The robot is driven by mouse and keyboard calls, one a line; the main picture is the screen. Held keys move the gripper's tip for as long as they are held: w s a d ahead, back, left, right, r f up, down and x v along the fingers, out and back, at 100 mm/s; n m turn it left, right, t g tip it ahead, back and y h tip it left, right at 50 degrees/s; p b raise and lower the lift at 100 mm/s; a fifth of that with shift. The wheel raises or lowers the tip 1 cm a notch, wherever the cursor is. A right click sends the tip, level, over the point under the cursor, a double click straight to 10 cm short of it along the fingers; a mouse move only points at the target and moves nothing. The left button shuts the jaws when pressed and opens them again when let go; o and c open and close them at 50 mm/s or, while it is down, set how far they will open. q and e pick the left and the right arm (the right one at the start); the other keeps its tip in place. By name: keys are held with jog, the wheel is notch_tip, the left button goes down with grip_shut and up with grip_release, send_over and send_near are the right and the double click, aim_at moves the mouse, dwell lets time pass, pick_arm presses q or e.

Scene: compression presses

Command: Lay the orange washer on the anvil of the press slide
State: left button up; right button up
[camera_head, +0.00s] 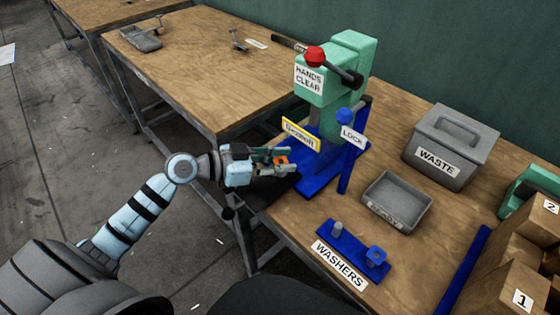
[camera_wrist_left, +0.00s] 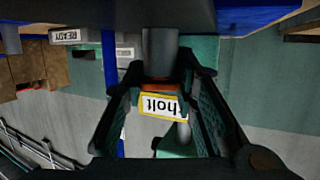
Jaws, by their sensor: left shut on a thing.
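My left gripper (camera_head: 284,160) is shut on the orange washer (camera_head: 282,159), in front of the green press (camera_head: 335,85) near its blue base (camera_head: 318,172). In the left wrist view the washer (camera_wrist_left: 160,85) shows as a thin orange band between the fingertips, partly hidden by a yellow-framed label (camera_wrist_left: 163,105). A grey cylinder (camera_wrist_left: 160,52) stands right beyond the fingertips there; I cannot tell whether the washer touches it. In the head view my gripper hides the slide's anvil. My right gripper is not in view.
A blue knob with a LOCK sign (camera_head: 352,136) stands on a blue post right of my gripper. A grey tray (camera_head: 397,203), a blue WASHERS stand (camera_head: 352,249) and a grey WASTE bin (camera_head: 450,145) are on the table. Boxes (camera_head: 512,285) stand at the right.

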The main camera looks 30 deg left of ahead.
pick_arm(q)
jog(key=shift+s+f, duration=0.15)
jog(key=shift+f, duration=0.35)
jog(key=shift+b, duration=0.35)
jog(key=shift+c, duration=0.9)
jog(key=o, duration=0.9)
jog(key=shift+o, duration=0.2)
notch_tip(320, 180, up, 11)
